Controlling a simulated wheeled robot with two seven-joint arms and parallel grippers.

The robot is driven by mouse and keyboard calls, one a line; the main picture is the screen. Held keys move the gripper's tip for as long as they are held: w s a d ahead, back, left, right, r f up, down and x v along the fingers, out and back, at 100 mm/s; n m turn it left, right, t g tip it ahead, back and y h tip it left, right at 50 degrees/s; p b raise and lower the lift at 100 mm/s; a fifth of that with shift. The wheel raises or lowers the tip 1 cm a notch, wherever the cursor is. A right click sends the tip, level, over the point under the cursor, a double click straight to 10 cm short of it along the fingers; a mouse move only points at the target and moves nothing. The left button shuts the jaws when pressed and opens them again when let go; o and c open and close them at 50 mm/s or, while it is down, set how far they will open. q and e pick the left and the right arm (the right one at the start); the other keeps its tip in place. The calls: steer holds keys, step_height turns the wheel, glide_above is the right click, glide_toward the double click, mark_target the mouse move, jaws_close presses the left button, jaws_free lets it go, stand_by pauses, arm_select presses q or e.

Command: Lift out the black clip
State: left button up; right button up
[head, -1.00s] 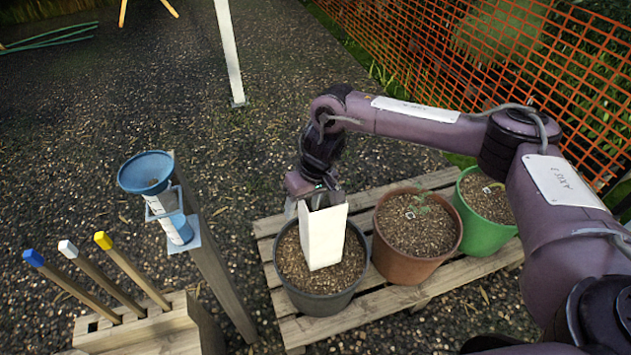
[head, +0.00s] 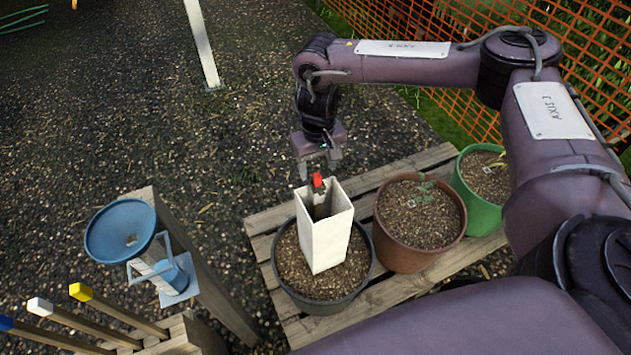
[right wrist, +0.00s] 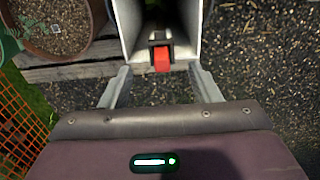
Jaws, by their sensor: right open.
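A white square tube (head: 327,243) stands open end up in a dark grey pot (head: 318,304) of soil. A black clip with a red tab (head: 318,181) sits at the tube's far rim; its lower part is dark inside the tube. In the right wrist view the black clip (right wrist: 160,38) shows its red tab towards me, inside the tube mouth (right wrist: 128,25). My right gripper (head: 319,168) is open and empty, just behind and above the tube's rim. In the right wrist view its fingers (right wrist: 160,72) are spread either side of the red tab, not touching it. My left gripper is out of view.
A brown pot (head: 400,252) and a green pot (head: 480,214) with seedlings stand right of the tube on a wooden pallet (head: 262,222). A blue funnel (head: 105,238) on a post and several colour-tipped stakes (head: 125,314) are at the left. Orange mesh fencing is behind.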

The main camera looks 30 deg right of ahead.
mark_target(317, 175)
step_height(317, 175, down, 4)
steer(key=shift+s+a+r, duration=0.1)
steer(key=shift+s+a, duration=0.05)
steer(key=shift+f, duration=0.6)
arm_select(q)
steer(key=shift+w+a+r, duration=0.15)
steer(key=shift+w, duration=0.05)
arm_select(e)
steer(key=c, duration=1)
